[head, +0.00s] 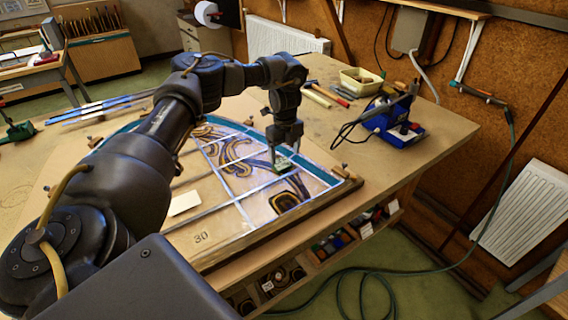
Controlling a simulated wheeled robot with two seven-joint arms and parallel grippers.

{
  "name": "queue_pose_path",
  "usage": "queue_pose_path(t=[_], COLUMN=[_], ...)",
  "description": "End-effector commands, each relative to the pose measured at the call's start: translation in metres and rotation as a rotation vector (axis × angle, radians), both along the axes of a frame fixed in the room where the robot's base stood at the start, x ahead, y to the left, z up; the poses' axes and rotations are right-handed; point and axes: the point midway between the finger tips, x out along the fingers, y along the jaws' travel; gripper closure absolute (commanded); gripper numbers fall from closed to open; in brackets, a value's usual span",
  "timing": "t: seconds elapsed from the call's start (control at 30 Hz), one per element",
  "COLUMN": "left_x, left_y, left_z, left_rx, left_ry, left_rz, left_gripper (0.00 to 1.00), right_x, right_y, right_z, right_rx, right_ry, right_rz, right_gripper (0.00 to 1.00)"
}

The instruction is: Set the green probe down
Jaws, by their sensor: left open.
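My left gripper (284,154) points down over the right part of the leaded panel (232,189). Its jaws are open. A small green thing, seemingly the green probe (282,166), is at the fingertips, low over or on the panel's glass. The fingers partly hide it, and I cannot tell whether they touch it. The panel has patterned glass pieces, pale lead lines and a teal border, and lies in a wooden frame on the bench. My right gripper is not in view.
A blue tool station (394,122) with a black cable stands on the bench at the right. Behind it are a cream tray (361,80) and several hand tools. A white card (184,203) lies on the panel. Bare bench top lies between panel and station.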

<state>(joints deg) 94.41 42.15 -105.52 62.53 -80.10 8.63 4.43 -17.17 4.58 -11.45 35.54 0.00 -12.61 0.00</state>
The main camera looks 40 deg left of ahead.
Motion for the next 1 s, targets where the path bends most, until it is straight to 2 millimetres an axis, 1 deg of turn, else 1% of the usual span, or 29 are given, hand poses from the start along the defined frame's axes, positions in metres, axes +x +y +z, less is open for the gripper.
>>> queue_pose_path(t=[0.03, 0.13, 0.2, 0.3, 0.4, 0.6, 1.0], left_x=[0.001, 0.0, -0.001, 0.0, -0.001, -0.001, -0.001], left_y=[0.0, 0.001, 0.001, 0.001, 0.0, 0.0, 0.001], left_z=[0.01, 0.032, 0.048, 0.062, 0.071, 0.077, 0.076], left_rx=[0.0, 0.0, 0.002, 0.002, 0.002, 0.001, 0.001], left_ry=[-0.004, -0.002, -0.001, 0.0, 0.003, 0.005, 0.006], left_rz=[0.0, 0.001, -0.001, -0.002, -0.001, 0.0, 0.0], left_gripper=[0.25, 0.25, 0.25, 0.25, 0.25, 0.25, 0.25], right_x=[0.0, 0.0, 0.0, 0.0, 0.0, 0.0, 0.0], right_y=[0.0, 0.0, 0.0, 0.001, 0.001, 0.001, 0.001], right_z=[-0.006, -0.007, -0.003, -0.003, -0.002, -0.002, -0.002], right_rx=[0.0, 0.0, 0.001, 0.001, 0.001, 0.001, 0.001], right_ry=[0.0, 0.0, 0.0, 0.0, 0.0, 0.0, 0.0], right_rz=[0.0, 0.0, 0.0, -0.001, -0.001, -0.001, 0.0], right_gripper=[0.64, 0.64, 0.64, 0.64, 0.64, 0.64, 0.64])
